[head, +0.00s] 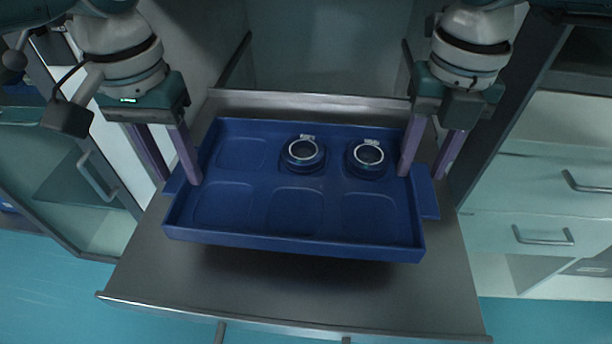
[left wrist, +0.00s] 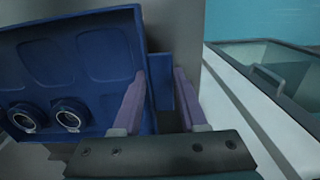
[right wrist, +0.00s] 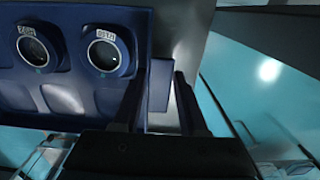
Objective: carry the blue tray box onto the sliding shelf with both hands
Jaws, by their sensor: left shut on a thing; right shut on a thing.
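The blue tray box (head: 240,217) has several shallow recesses and a tab at each short end. Two round dark blue items with pale rings, a left one (head: 302,153) and a right one (head: 368,158), sit in its back row. My left gripper (head: 178,180) is shut on the tray's left end, and my right gripper (head: 422,175) is shut on its right end. The tray's ends also show in the left wrist view (left wrist: 125,45) and right wrist view (right wrist: 90,14). The grey metal sliding shelf (head: 300,293) lies under the tray; whether they touch is unclear.
White drawers with handles (head: 543,236) stand to the right of the shelf. An open glass-fronted door (head: 85,180) stands to the left. Dark upright edges flank the cabinet opening behind the shelf. The front strip of the shelf is bare.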

